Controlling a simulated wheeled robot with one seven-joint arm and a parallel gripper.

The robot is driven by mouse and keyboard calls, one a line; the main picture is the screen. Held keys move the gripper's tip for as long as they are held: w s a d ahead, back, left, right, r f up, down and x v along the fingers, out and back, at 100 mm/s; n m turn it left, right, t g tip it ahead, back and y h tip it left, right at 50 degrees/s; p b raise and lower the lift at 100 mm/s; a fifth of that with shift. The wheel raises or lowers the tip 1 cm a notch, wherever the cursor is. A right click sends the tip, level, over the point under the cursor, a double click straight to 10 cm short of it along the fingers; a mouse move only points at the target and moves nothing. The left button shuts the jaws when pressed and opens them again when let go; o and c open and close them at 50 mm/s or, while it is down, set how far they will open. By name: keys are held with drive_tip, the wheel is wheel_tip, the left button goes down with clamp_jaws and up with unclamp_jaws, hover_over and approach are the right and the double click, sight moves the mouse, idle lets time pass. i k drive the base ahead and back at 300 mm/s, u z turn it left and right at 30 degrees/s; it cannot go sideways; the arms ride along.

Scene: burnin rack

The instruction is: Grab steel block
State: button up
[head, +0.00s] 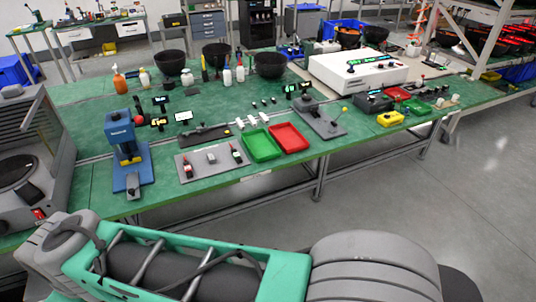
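A small light-grey block (211,158) sits in the middle of a flat grey plate (203,174) near the front edge of the green table. It looks like the steel block, but it is too small to be sure. My arm's teal and grey links cross the bottom of the view, well in front of the table. My gripper is not visible, so whether it holds anything is hidden.
A blue press (122,138) stands left of the plate. A green tray (261,146) and a red tray (289,138) lie to its right. Behind are a grey bar tool (204,133) and several bottles and black bowls (270,65). The floor (430,210) at right is clear.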

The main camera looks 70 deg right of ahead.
sight(212, 160)
drive_tip(key=z, duration=2)
drive_tip(key=k, duration=0.4)
drive_tip(key=u, duration=1.05)
drive_tip(key=i, duration=0.8)
drive_tip(key=z, duration=0.1)
